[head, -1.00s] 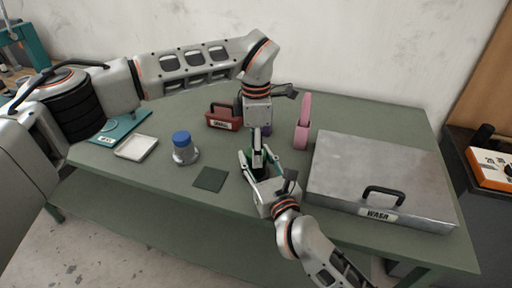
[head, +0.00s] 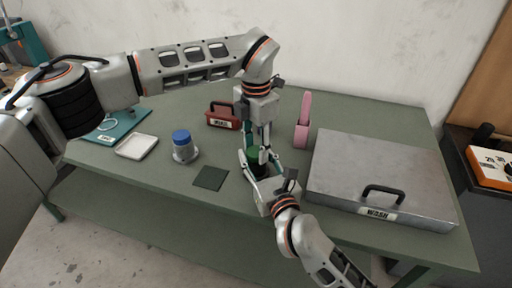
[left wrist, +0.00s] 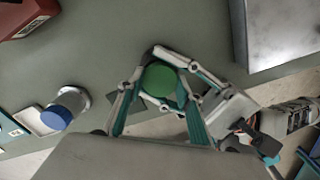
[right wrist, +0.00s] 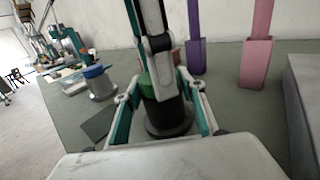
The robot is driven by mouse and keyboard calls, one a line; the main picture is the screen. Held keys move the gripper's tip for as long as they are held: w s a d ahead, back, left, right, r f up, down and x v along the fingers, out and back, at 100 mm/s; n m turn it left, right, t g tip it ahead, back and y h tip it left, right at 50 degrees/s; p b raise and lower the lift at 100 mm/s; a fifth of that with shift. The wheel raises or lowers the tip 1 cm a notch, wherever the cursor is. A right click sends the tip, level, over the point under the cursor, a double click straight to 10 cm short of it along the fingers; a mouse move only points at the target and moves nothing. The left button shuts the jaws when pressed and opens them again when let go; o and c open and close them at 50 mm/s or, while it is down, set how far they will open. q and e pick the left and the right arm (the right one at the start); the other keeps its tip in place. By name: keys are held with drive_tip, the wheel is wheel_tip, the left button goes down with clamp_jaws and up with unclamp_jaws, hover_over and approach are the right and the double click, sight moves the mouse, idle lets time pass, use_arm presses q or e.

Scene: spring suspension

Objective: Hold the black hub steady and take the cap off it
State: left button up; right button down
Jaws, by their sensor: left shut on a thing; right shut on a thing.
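The black hub (right wrist: 168,117) stands upright on the bench on a wide round flange. Its green cap (left wrist: 160,79) sits on top; in the head view the cap (head: 254,153) is partly covered by fingers. My left gripper (head: 261,148) reaches down from above and is shut on the green cap. My right gripper (right wrist: 163,112) comes in low from the front and is shut around the black hub's body. One left finger hides part of the cap and hub in the right wrist view. I cannot tell whether the cap has lifted off the hub.
A grey hub with a blue cap (head: 181,138) stands left, near a white tray (head: 136,147) and a teal mat (head: 125,126). A dark square pad (head: 210,178) lies in front. A red box (head: 222,119), a pink holder (head: 301,134) and a metal WASH box (head: 375,165) stand around.

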use_arm(q)
drive_tip(key=o, duration=1.2)
drive_tip(key=shift+o, duration=0.2)
drive_tip(key=shift+r, duration=2.3)
drive_tip(key=shift+c, duration=0.4)
drive_tip(key=shift+r+m, duration=1)
drive_tip(key=shift+r, duration=0.5)
drive_tip(key=shift+f, duration=3.8)
